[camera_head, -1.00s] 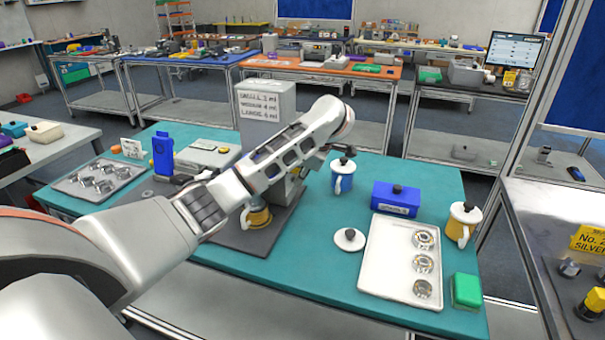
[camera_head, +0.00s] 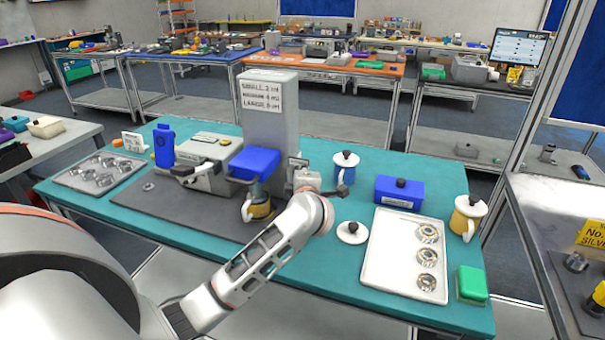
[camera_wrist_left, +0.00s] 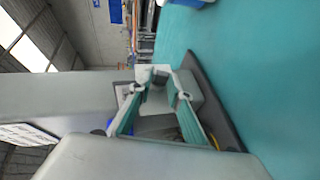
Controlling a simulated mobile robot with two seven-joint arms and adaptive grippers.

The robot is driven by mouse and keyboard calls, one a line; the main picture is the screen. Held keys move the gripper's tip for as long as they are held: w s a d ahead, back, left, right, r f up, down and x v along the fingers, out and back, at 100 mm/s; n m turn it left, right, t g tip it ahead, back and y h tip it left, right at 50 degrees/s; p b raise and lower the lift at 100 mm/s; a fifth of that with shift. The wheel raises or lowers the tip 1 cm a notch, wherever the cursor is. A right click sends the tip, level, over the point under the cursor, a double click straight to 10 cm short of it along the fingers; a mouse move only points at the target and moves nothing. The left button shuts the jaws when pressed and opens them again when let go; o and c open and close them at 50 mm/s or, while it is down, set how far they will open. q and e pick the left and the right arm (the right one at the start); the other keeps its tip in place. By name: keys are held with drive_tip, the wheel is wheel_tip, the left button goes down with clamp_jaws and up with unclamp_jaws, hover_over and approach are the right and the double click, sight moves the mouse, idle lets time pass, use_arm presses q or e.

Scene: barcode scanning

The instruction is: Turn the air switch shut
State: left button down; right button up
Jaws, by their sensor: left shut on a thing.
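The tall grey dispenser (camera_head: 269,105), with a size label on its front, stands on the dark mat at the back of the teal table. My left gripper (camera_head: 299,172) is at its right side, low down, with the wrist in front. In the left wrist view the fingers of my left gripper (camera_wrist_left: 161,91) reach to the dispenser's side. Their tips are shut on a small pale part (camera_wrist_left: 159,76), apparently the air switch. My right gripper is not in view.
A yellow mug (camera_head: 259,209) stands under the dispenser's blue part (camera_head: 254,163).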

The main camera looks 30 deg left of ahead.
use_arm(q)
drive_tip(key=shift+f+n+t+y, duration=0.5)
drive_tip(key=shift+t+y, duration=0.2)
drive_tip(key=shift+t, duration=0.5)
drive_tip(key=c, duration=1.9)
unclamp_jaws()
drive_tip(key=v, duration=1.2)
drive_tip(key=shift+d+f, duration=0.1)
drive_tip(key=shift+f, duration=0.05)
